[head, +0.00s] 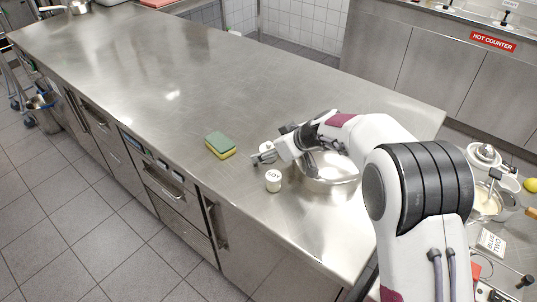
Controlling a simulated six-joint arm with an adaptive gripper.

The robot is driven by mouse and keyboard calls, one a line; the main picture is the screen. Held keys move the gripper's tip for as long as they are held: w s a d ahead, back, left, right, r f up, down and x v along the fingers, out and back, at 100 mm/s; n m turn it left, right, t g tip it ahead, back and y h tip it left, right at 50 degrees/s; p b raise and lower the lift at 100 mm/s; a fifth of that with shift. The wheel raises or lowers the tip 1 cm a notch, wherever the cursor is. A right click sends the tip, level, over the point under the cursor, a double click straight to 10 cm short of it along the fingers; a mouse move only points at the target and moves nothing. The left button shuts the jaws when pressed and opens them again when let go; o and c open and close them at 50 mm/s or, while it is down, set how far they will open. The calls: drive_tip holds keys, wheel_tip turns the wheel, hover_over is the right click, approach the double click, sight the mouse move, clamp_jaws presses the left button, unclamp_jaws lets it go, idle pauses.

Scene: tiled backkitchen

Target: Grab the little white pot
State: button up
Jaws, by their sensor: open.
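A little white pot (273,181) with dark marking on its top stands upright on the steel counter, near its front edge. My gripper (259,159) is open just above and behind the pot in the picture, low over the counter. A small pale thing shows by the fingers, partly hidden, and I cannot tell what it is. I see no contact between the fingers and the white pot.
A green and yellow sponge (220,146) lies left of my gripper. A shiny metal bowl (331,176) stands right of the pot, partly hidden by my arm. The steel counter (150,75) is clear toward the far left. Its front edge is close to the pot.

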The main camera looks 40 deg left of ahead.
idle(0.5)
clamp_jaws()
